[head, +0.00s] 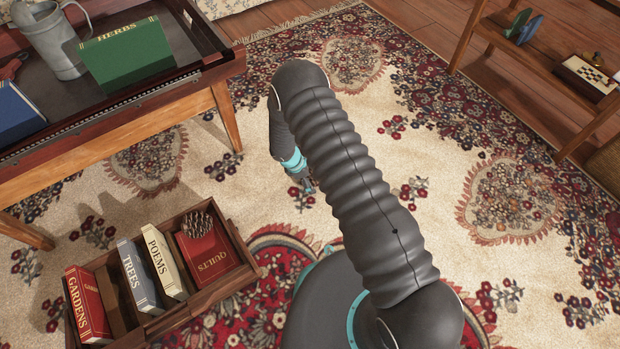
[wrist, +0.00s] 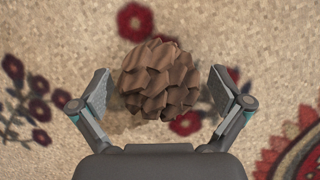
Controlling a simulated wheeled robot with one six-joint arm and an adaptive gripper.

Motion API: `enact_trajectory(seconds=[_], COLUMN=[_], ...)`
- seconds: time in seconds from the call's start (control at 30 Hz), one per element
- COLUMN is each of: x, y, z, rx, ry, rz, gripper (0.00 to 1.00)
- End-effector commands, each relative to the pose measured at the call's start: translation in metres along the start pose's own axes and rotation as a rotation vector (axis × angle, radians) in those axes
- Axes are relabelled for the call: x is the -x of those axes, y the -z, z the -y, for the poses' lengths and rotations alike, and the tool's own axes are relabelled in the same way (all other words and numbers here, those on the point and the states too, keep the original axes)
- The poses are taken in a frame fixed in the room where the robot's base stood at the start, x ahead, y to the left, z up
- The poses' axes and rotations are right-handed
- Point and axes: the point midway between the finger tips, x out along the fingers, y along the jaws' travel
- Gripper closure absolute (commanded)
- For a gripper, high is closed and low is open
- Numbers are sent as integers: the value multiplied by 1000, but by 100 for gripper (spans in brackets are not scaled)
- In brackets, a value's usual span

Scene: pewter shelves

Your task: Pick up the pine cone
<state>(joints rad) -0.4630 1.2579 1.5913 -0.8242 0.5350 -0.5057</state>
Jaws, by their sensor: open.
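The pine cone (wrist: 160,82) is brown and scaly, and it shows in the wrist view against the cream carpet. My gripper (wrist: 160,90) is open, with one finger on each side of the cone and a visible gap on both sides. In the head view my gripper (head: 303,184) points down over the carpet, right of the low table, and is small and partly hidden by my arm. I cannot make out the cone under it there.
A wooden crate (head: 252,270) at lower left holds several books and a brown spiky object (head: 197,225) on the red one. A table (head: 100,140) with a jug (head: 55,40) and green book (head: 125,53) stands at upper left. Shelves (head: 540,70) stand at right. Carpet between is clear.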

Motion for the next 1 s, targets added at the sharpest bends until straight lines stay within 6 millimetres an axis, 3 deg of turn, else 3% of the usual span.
enact_trajectory(seconds=[0.07, 0.27, 0.73, 1.0], x=[0, 0, 4, 38], y=[0, 0, -2, -15], z=[0, 0, 0, -2], rx=[0, 0, 0, -3], ry=[0, 0, 0, -2], rz=[0, 0, 0, -1], gripper=[5, 55, 55, 55])
